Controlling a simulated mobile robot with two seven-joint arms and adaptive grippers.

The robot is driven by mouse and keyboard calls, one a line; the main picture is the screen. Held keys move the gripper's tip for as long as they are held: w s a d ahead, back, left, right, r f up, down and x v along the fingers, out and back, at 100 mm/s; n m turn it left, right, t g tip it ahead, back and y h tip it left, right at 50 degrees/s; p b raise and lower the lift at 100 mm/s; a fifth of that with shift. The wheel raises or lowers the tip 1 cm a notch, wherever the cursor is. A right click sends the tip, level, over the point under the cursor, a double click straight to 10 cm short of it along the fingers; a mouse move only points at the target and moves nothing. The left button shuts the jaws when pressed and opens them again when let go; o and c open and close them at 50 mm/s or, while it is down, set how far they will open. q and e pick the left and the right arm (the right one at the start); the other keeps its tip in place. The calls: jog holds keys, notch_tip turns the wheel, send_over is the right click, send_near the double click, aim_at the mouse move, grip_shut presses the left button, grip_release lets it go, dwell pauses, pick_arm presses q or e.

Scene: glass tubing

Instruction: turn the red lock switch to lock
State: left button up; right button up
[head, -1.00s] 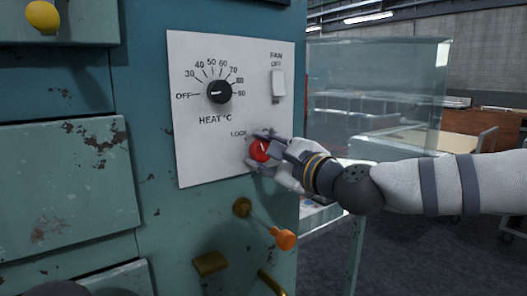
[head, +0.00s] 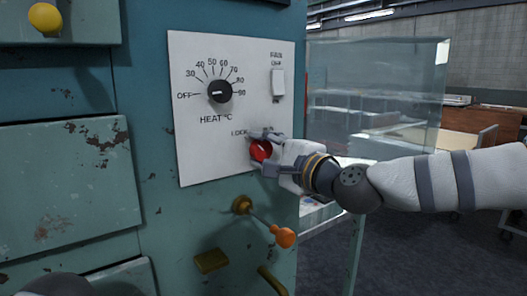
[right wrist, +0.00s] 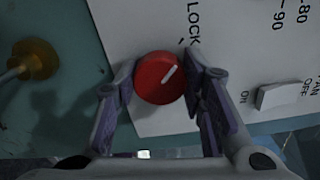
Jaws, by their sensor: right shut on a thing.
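The red lock switch (head: 260,151) is a round knob on the lower right of the white control panel (head: 200,140). In the right wrist view the red switch (right wrist: 155,85) has a white pointer line, slanting up and right, roughly toward the small mark by the word LOCK. My right gripper (head: 263,151) is at the panel with its fingers on either side of the knob, shut on it. In the right wrist view the gripper (right wrist: 160,74) has one finger left and one finger right of the knob. My left gripper does not show.
A black heat dial (head: 219,91) and a white fan switch (head: 278,84) sit higher on the panel. A brass fitting with an orange handle (head: 285,238) sticks out below it. A glass-sided case (head: 375,95) stands behind, at the right.

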jog(key=o, duration=1.2)
jog(key=shift+s+d, duration=0.1)
jog(key=v, duration=1.1)
jog(key=shift+s+d, duration=0.2)
jog(key=shift+s, duration=0.15)
